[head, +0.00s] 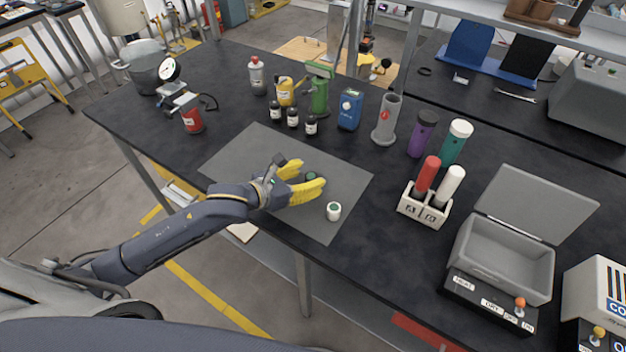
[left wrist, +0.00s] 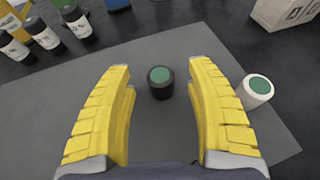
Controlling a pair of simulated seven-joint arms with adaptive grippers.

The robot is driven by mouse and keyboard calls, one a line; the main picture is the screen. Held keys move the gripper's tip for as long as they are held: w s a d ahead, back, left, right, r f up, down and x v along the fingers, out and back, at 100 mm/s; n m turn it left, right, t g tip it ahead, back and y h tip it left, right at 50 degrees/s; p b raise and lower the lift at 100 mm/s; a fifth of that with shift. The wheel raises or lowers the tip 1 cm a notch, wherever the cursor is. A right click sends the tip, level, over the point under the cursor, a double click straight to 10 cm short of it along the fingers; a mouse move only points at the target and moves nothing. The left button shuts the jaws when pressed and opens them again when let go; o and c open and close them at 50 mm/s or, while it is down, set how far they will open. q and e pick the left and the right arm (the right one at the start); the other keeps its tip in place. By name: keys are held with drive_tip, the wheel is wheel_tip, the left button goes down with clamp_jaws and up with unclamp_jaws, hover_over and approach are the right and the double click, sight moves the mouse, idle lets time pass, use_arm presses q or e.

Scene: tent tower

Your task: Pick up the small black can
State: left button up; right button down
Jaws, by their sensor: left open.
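The small black can (left wrist: 160,84) with a green top stands upright on the grey mat (head: 226,160). In the left wrist view it is between and just beyond the tips of my left gripper's yellow fingers, with gaps on both sides. In the head view the can (head: 311,176) shows partly, close to the fingers. My left gripper (head: 313,174) is open and empty, low over the mat. A small white can (head: 333,211) with a green top stands on the mat to the right of the fingers; it also shows in the left wrist view (left wrist: 257,88). My right gripper is not in view.
Several small dark bottles (head: 293,118) stand behind the mat, near a blue device (head: 349,109) and a grey cylinder (head: 386,120). A white rack (head: 425,206) holding a red and a white tube is to the right. A grey open box (head: 505,260) stands farther right.

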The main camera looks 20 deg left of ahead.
use_arm(q)
drive_tip(key=shift+x, duration=1)
drive_tip(key=shift+c, duration=0.4)
drive_tip(key=c, duration=1)
